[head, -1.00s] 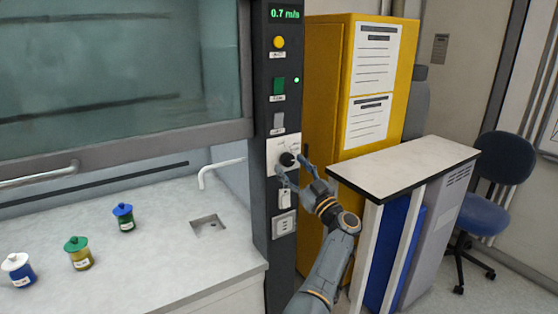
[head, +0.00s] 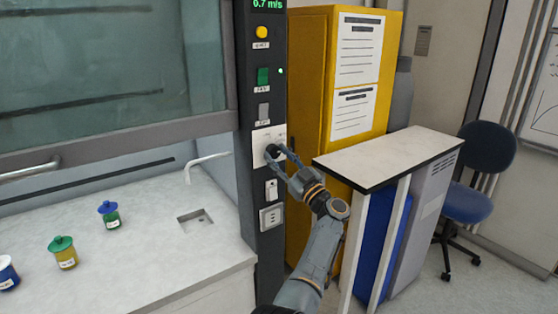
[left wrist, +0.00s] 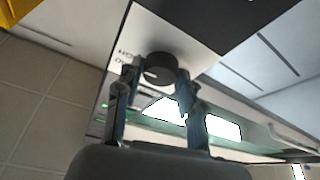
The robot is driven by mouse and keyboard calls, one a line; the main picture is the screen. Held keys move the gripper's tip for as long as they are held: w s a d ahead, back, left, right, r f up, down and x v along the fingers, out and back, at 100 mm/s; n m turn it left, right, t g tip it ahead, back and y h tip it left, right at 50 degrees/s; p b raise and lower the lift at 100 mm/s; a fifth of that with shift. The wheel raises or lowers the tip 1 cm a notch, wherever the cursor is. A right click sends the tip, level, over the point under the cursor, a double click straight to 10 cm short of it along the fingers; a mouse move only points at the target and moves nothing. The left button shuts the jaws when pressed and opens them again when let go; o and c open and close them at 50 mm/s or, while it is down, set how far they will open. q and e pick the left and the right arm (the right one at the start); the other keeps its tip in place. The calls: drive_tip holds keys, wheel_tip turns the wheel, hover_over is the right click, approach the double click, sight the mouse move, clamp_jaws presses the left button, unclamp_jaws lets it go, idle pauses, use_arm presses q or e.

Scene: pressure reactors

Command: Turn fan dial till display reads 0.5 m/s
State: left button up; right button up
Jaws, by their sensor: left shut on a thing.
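The fan dial (head: 272,152) is a black round knob on a white plate on the dark control column of the fume hood. My left gripper (head: 280,157) is at the dial, its fingers shut on it. In the left wrist view the dial (left wrist: 160,69) sits between the tips of my left gripper (left wrist: 158,80). The fingers hide part of the dial, and I cannot read its pointer. The green display (head: 267,4) at the top of the column reads 0.7 m/s and is partly cut by the picture edge. My right gripper is not in view.
A yellow cabinet (head: 310,80) and a white-topped stand (head: 390,155) are close on the right. Several small jars stand on the hood worktop (head: 150,255).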

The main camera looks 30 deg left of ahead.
use_arm(q)
drive_tip(key=n+g+b, duration=0.1)
drive_tip(key=n+b, duration=0.2)
drive_tip(key=b, duration=0.1)
drive_tip(key=n+g+b, duration=0.2)
drive_tip(key=n+b, duration=0.2)
drive_tip(key=shift+w+g, duration=0.2)
drive_tip(key=shift+g, duration=0.1)
drive_tip(key=n+b, duration=0.1)
drive_tip(key=n+g+b, duration=0.1)
drive_tip(key=n, duration=0.1)
drive_tip(key=shift+r+h, duration=0.2)
drive_tip(key=shift+h, duration=0.1)
drive_tip(key=shift+r+n+g+b, duration=0.15)
drive_tip(key=shift+n+g+b, duration=0.15)
drive_tip(key=shift+n+b, duration=0.2)
drive_tip(key=shift+r, duration=0.1)
drive_tip(key=o, duration=1.2)
drive_tip(key=shift+w, duration=0.15)
drive_tip(key=shift+a+f, duration=0.15)
drive_tip(key=shift+f, duration=0.1)
drive_tip(key=v, duration=1.2)
drive_tip(key=shift+w+r, duration=0.1)
drive_tip(key=shift+r, duration=0.1)
